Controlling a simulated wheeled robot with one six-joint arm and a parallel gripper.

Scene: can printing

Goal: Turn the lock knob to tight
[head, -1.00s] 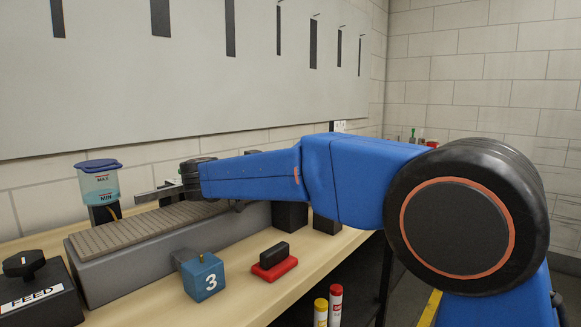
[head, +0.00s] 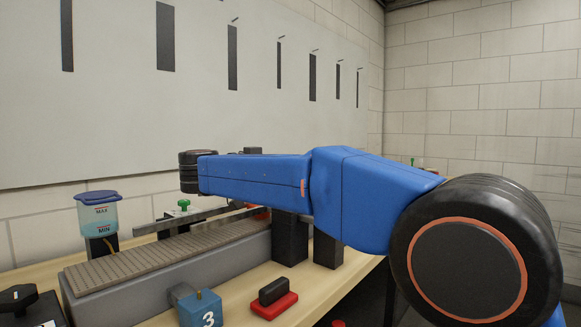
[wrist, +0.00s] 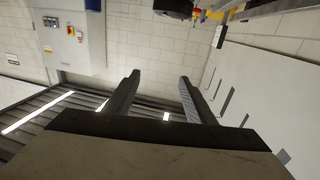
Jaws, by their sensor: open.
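A small green knob (head: 183,205) stands above the metal guide rail (head: 150,228) behind the conveyor in the head view. Whether it is the lock knob, and how far it is turned, I cannot tell. A black knob (head: 17,293) sits on a dark box at the lower left. My arm's black wrist end is above the rail, and the gripper itself is hidden in the head view. In the wrist view my gripper (wrist: 159,78) is open and empty, its two fingers well apart, with no knob between them.
A ribbed conveyor (head: 150,258) runs along the bench. A blue-lidded container (head: 97,212) stands behind it at the left. A blue block marked 3 (head: 201,310) and a red-based black stamp-like block (head: 273,298) stand in front. The wrist view shows a wall cabinet (wrist: 70,42).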

